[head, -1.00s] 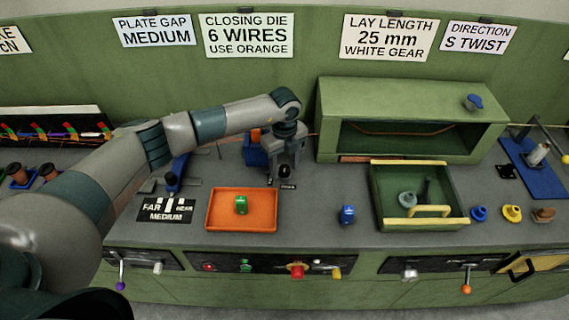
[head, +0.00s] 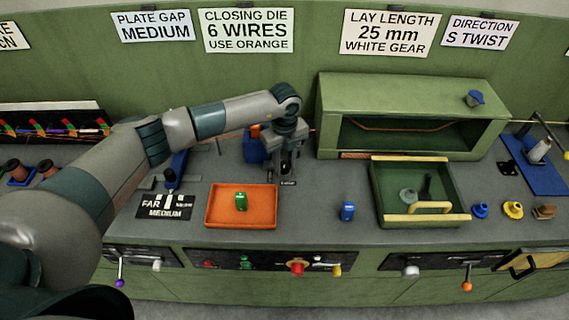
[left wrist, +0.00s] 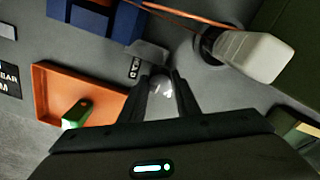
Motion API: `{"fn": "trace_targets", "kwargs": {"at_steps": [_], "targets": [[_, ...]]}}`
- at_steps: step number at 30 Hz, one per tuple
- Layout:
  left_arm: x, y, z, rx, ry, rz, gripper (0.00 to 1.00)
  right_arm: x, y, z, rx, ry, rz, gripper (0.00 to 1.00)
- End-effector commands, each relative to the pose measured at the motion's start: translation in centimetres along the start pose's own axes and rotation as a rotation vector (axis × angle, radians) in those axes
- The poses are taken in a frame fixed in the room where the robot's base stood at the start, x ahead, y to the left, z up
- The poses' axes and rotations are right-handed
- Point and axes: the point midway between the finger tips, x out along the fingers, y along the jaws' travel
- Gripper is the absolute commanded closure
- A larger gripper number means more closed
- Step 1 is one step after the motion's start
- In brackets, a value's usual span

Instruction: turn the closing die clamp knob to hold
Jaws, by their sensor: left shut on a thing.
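My left gripper (head: 287,173) points down at the bench, just right of the blue die holder (head: 255,150) with an orange die (head: 255,131) in it. In the left wrist view, the left gripper (left wrist: 161,84) has its two dark fingers closed around a small pale grey knob (left wrist: 160,86), the clamp knob. The fingers hide most of it, so its pointing direction cannot be told. A small dark label (left wrist: 135,68) lies beside it; its word is not clearly readable. The blue holder also shows in the wrist view (left wrist: 90,20). My right gripper is not in view.
An orange tray (head: 215,222) with a green die (head: 241,202) lies in front left of the gripper. A blue die (head: 347,211) stands alone to the right. A green housing (head: 410,95) and a green tray (head: 385,222) are further right. The bench between the trays is mostly clear.

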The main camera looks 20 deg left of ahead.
Motion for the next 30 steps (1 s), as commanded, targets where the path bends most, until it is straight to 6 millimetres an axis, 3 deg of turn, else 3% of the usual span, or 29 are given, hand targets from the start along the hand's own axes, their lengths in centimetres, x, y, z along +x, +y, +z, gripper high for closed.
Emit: {"fn": "trace_targets", "kwargs": {"at_steps": [30], "targets": [[0.3, -0.1, 0.1, 0.802, -0.004, -0.002, 0.93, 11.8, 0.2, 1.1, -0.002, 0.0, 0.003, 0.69]]}}
